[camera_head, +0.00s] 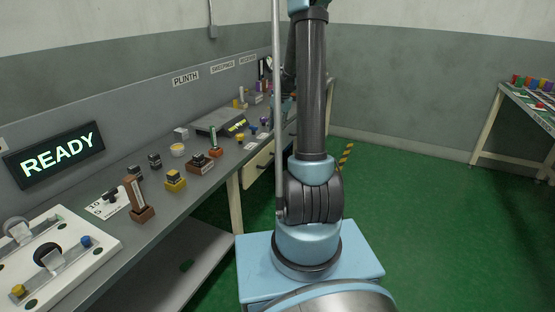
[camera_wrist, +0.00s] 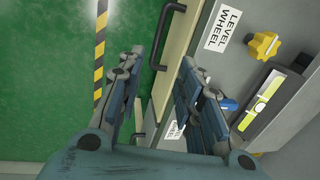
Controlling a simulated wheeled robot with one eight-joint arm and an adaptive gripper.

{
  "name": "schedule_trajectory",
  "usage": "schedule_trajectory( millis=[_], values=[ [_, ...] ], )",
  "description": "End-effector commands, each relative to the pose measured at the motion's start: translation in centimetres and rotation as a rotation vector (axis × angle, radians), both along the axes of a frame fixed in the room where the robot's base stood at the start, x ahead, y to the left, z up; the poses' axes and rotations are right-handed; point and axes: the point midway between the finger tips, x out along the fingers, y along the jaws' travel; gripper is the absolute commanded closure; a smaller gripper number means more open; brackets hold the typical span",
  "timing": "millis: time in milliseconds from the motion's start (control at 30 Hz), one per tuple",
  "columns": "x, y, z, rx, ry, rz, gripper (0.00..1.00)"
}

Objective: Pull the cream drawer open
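The cream drawer (camera_wrist: 178,52) shows in the wrist view as a pale front running up the picture, with a dark bar handle (camera_wrist: 160,40) standing out from it. A cream drawer front (camera_head: 253,170) also shows under the bench in the head view, partly hidden by my arm. My gripper (camera_wrist: 161,62) is open, its two fingers spread on either side of the drawer front's edge. The bar handle lies just beyond the fingertips, and nothing is held. My gripper cannot be made out clearly in the head view.
The bench (camera_head: 222,165) carries several small blocks and devices. A yellow knob (camera_wrist: 264,46), a "LEVEL WHEEL" label (camera_wrist: 222,28) and a level gauge (camera_wrist: 262,100) are on top beside the drawer. Green floor (camera_wrist: 50,60) with a striped tape (camera_wrist: 99,60) is clear left of the drawer.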

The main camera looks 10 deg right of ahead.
Motion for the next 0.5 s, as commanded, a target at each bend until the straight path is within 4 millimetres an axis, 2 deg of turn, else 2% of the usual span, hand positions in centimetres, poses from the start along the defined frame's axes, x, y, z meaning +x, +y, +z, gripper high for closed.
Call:
schedule_trajectory(
  millis=[267,500],
  values=[
    [0.9,0.1,-1.4,0.005,0.004,-0.011,0.67],
    [1.2,0.8,-4.6,0.005,0.003,-0.008,0.67]
  ],
)
